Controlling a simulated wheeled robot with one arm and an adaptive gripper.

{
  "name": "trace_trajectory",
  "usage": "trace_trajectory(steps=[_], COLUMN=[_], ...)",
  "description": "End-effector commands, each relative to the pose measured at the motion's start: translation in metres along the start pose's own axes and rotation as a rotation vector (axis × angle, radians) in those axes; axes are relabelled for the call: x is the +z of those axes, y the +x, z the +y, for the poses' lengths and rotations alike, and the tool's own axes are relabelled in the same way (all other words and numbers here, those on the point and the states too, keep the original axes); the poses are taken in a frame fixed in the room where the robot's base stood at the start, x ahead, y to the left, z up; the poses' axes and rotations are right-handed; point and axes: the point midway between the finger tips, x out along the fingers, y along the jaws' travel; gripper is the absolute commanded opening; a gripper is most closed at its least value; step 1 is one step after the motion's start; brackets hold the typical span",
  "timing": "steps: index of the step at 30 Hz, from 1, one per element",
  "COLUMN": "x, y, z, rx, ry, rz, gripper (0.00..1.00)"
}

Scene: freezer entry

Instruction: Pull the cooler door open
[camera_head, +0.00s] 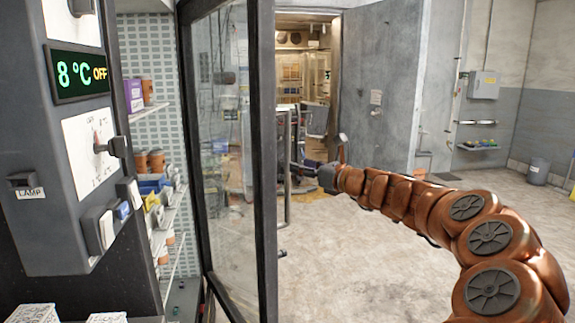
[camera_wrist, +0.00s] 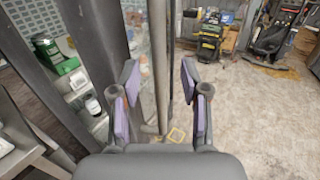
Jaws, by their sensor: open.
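The cooler door (camera_head: 263,160) is a glass panel in a dark frame. It stands partly open in the head view, swung away from the cabinet, with shelves showing to its left. My gripper (camera_head: 304,168) is just right of the door's free edge, and the edge may hide part of its fingers. In the wrist view my gripper (camera_wrist: 158,82) is open, its purple-padded fingers spread apart. A vertical bar (camera_wrist: 160,65), apparently the door's edge or handle, shows in the gap between them. I cannot tell whether either finger touches it.
The control panel (camera_head: 82,75) reads 8 °C OFF at the left. Stocked cooler shelves (camera_head: 158,105) stand beside it. A grey door (camera_head: 378,90) and an open doorway are farther back. The concrete floor (camera_head: 345,270) right of the cooler door is mostly clear.

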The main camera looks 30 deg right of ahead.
Motion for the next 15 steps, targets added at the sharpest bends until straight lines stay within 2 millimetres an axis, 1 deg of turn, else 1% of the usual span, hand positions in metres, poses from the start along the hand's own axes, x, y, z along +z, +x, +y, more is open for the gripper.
trace_trajectory(steps=[1, 9, 15], x=[0.001, -0.001, 0.0], y=[0.008, 0.045, 0.06], z=[0.001, 0.002, 0.002], rx=[0.003, 0.004, 0.002], ry=[-0.001, -0.003, -0.004], rz=[0.0, 0.005, 0.002], gripper=[0.45, 0.45, 0.45])
